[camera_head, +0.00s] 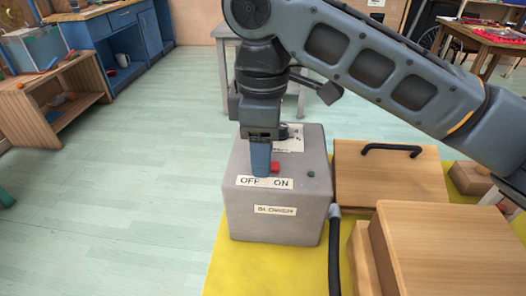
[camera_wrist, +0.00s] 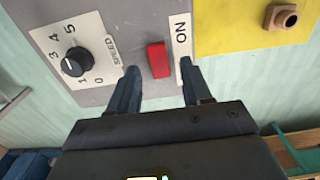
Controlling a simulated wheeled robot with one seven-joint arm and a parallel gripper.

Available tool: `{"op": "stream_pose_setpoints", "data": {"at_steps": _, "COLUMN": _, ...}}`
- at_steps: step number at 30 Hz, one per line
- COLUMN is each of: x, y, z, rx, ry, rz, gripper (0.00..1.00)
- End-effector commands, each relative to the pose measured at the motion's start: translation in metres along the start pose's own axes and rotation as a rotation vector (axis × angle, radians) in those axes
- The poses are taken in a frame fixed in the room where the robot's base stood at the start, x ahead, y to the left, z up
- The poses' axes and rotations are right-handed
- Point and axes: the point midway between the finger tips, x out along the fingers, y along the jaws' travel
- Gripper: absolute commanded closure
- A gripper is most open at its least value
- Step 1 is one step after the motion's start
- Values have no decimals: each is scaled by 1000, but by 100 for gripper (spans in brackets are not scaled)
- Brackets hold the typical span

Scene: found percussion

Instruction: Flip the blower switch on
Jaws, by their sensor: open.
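The blower is a grey box (camera_head: 275,226) with a "BLOWER" label on its front and an "OFF ON" label along its top edge. Its red switch (camera_head: 275,168) is on the top, just behind that label, and it also shows in the wrist view (camera_wrist: 158,60) beside the "ON" lettering (camera_wrist: 180,38). My gripper (camera_head: 261,172) points down at the top of the box, close to the switch. In the wrist view my gripper (camera_wrist: 160,70) is open, with the red switch between the two fingertips. I cannot tell whether either finger touches it.
A black speed knob (camera_wrist: 74,62) is on the box's top. A black hose (camera_head: 334,250) runs from the box's right side. Wooden boxes (camera_head: 450,240) stand to the right on the yellow surface (camera_head: 220,262). The floor to the left is clear.

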Motion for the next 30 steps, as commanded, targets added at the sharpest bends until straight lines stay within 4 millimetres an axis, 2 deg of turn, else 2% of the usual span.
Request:
{"op": "stream_pose_setpoints", "data": {"at_steps": 3, "x": 7, "y": 0, "z": 0, "rx": 0, "ry": 0, "rz": 0, "gripper": 51}}
{"op": "stream_pose_setpoints", "data": {"at_steps": 11, "x": 8, "y": 0, "z": 0, "rx": 0, "ry": 0, "rz": 0, "gripper": 51}}
{"op": "stream_pose_setpoints", "data": {"at_steps": 27, "x": 8, "y": 0, "z": 0, "rx": 0, "ry": 1, "rz": 0, "gripper": 100}}
{"op": "stream_pose_setpoints", "data": {"at_steps": 30, "x": 8, "y": 0, "z": 0, "rx": 0, "ry": 1, "rz": 0, "gripper": 100}}
